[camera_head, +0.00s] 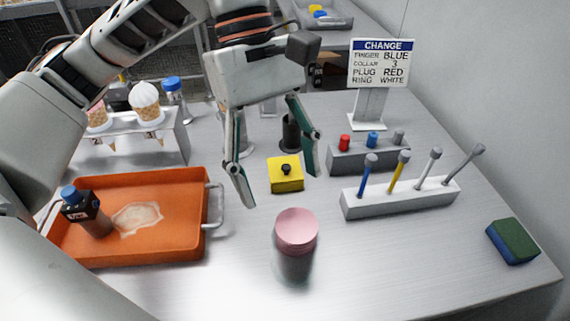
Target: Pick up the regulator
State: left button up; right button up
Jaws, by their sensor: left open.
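A yellow block with a black knob on top (285,181), the thing that looks most like the regulator, sits on the metal table. My left gripper (281,188) comes down from above with its two fingers spread wide. Its fingertips show to the left and right of the yellow block. The gap between them is empty apart from the block in line with it, and I cannot tell the exact height of the tips. My right gripper does not show.
A pink-topped jar (296,244) stands in front of the block. An orange tray (180,240) with a brown bottle (85,212) is at left. A white rack (400,199) of colored rods and a grey holder (365,156) are at right. A sponge (512,241) lies far right.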

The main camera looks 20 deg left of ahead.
aim_at(88, 213)
jog(key=k, duration=1.5)
